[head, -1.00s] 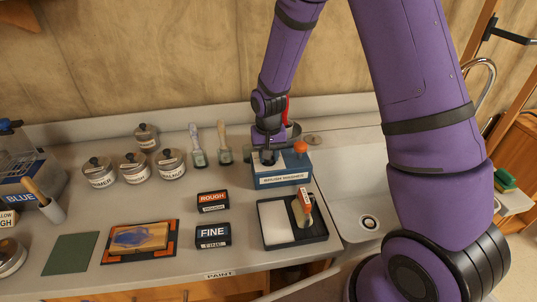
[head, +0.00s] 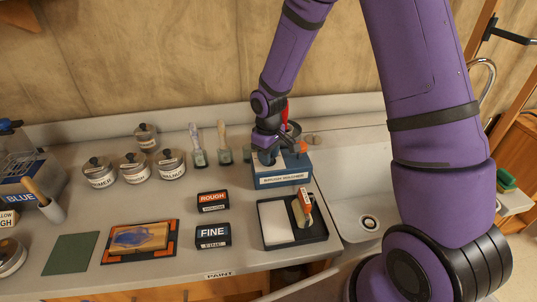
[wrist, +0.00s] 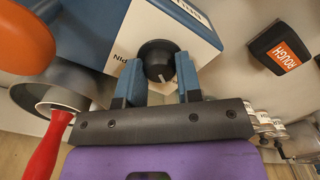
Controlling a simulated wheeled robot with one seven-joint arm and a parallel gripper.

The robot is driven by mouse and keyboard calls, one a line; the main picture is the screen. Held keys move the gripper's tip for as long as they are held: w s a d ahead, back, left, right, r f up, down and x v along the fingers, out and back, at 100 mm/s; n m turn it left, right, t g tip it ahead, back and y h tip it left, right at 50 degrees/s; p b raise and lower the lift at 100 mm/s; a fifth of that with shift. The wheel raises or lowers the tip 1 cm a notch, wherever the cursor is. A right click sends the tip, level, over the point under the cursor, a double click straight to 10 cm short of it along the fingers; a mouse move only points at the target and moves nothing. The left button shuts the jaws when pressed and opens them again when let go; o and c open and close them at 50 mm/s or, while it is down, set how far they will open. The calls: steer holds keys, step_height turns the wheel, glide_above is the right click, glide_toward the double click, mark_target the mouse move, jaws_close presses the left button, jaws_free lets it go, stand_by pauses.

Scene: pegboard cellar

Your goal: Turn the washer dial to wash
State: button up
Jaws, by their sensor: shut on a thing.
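The brush washer (head: 283,179) is a blue box with a pale top and a front label, standing near the sink's left edge. It also shows in the wrist view (wrist: 118,22). Its black dial (wrist: 157,60) has a white pointer mark on the side toward my gripper. My gripper (wrist: 160,72) is shut on the dial, one blue finger on each side. Lettering beside the dial ends in "PIN"; other lettering near the box's edge is cut off or unreadable. In the head view my gripper (head: 267,156) hides the dial.
An orange knob (head: 300,147) stands close to my gripper's right. A red-handled tool (wrist: 45,145) is near the wrist. A black tray (head: 317,229) lies in front of the washer, with ROUGH (head: 212,200) and FINE (head: 212,235) blocks to its left. The sink (head: 350,200) is right.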

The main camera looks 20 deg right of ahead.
steer(key=shift+n, duration=0.3)
steer(key=o, duration=0.9)
steer(key=shift+o, duration=0.2)
steer(key=shift+r, duration=0.1)
step_height(320, 180, up, 11)
steer(key=shift+f, duration=0.2)
steer(key=s+d+r+m+t, duration=0.2)
steer(key=s+d+r+m, duration=0.1)
steer(key=s+r, duration=0.8)
steer(key=s+d+r+m+t, duration=0.3)
steer(key=s+r, duration=0.8)
steer(key=s, duration=0.5)
steer(key=shift+d+r+m, duration=0.15)
steer(key=shift+d+m, duration=0.25)
steer(key=shift+m, duration=0.1)
